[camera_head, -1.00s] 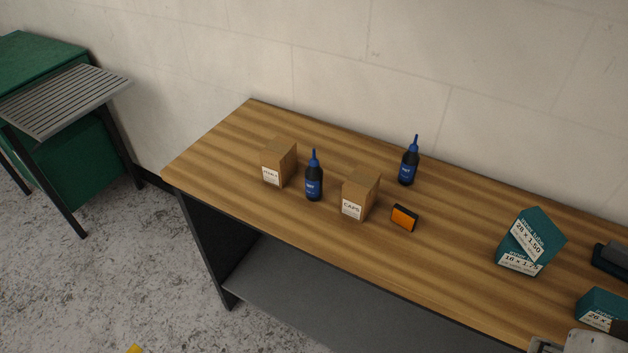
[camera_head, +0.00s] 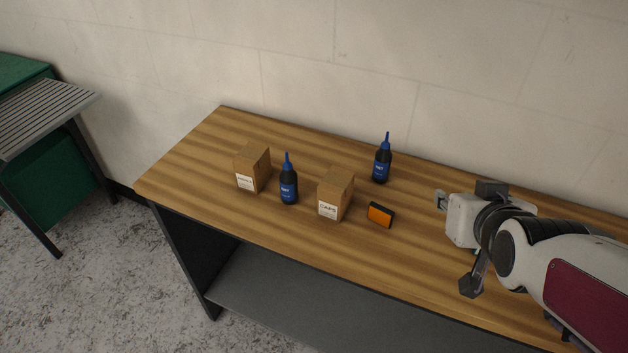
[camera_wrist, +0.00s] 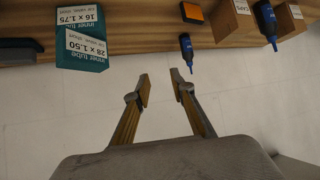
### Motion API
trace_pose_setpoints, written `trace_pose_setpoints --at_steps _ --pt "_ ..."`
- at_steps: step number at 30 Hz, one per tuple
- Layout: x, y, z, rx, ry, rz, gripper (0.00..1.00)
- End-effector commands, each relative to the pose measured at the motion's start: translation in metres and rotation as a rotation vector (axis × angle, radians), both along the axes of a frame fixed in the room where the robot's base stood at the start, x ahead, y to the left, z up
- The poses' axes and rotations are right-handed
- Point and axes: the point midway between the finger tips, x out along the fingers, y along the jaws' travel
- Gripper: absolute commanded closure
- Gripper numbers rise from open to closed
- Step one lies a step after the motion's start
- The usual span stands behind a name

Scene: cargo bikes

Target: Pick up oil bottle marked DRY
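Two dark bottles with blue nozzles and blue labels stand upright on the wooden bench (camera_head: 262,219). The front bottle (camera_head: 289,185) stands between two cardboard boxes; the back bottle (camera_head: 382,162) stands nearer the wall. The label words are too small to read surely, so I cannot tell which is DRY. In the wrist view, the back bottle (camera_wrist: 186,50) lies ahead of my gripper (camera_wrist: 161,87), slightly right, and the front bottle (camera_wrist: 266,20) is farther right. My gripper is open and empty. In the head view, my arm is over the bench, right of both bottles.
A cardboard box (camera_head: 252,168) and a CAPS box (camera_head: 336,192) flank the front bottle. An orange-faced block (camera_head: 380,215) lies near the CAPS box. Green inner tube boxes (camera_wrist: 82,42) show in the wrist view. The wall (camera_head: 320,70) rises behind the bench.

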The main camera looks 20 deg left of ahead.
Motion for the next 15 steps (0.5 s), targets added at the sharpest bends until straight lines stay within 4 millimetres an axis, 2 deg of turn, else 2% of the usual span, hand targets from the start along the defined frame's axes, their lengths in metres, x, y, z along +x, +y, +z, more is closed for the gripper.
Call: trace_pose_setpoints --at_steps 6,15 --pt "0.027 0.048 -0.01 0.031 -0.087 0.076 0.76" --pt "0.048 0.115 -0.022 0.091 -0.212 0.175 0.76"
